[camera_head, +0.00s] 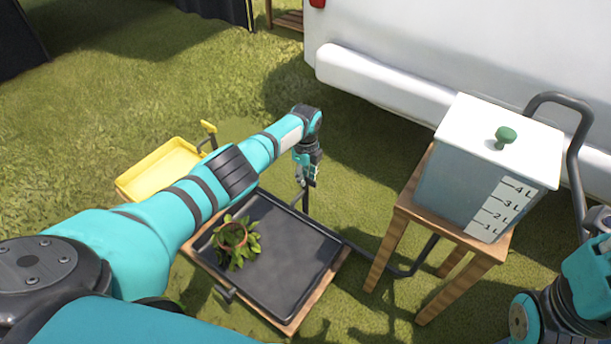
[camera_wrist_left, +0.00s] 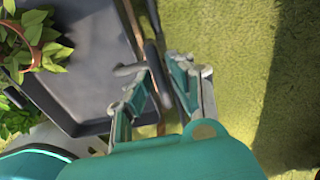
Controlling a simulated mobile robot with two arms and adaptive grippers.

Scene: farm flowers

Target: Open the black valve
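In the left wrist view, a dark lever-like handle (camera_wrist_left: 130,69), which looks like the black valve, sticks out beside a dark pipe (camera_wrist_left: 156,78) at the edge of the black tray (camera_wrist_left: 92,50). My left gripper (camera_wrist_left: 163,90) is open, its two fingers apart on either side of the pipe and the handle's end. I cannot tell whether a finger touches them. In the head view the left gripper (camera_head: 306,182) points down at the far edge of the black tray (camera_head: 285,245) and hides the valve. Only parts of my right arm (camera_head: 570,290) show at the lower right.
A potted plant (camera_head: 232,235) stands in the tray's left part. A yellow tray (camera_head: 160,168) lies behind my left arm. A tank (camera_head: 490,165) with a green knob (camera_head: 505,137) stands on a wooden stand (camera_head: 425,225) to the right. A white vehicle body (camera_head: 440,50) is behind.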

